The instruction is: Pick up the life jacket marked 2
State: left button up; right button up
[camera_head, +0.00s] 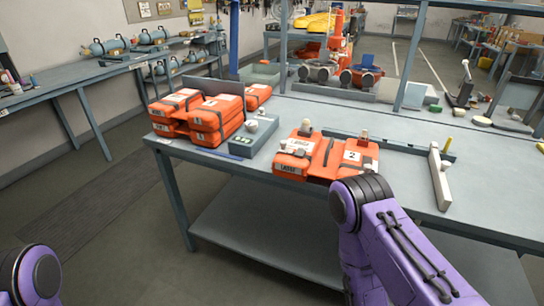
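An orange life jacket (327,160) lies flat near the front edge of the workbench. A white label with a dark 2 shows on its right part, and a pale label with small print on its left front. A black strap or gap runs down its middle. Small light-coloured items sit on or beside it. My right arm's purple links come in at the lower right and cover the jacket's near right edge. Only a rounded joint of my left arm shows at the lower left. Neither gripper is in view.
Several orange packs (213,120) are stacked at the bench's left end. A grey box (250,138) stands between them and the jacket. Shelf posts rise behind. The bench (405,190) is mostly clear right of the jacket.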

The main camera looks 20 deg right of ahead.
aim_at(314, 155)
jog(key=u, duration=0.35)
jog(key=i, duration=0.95)
jog(key=z, duration=1.55)
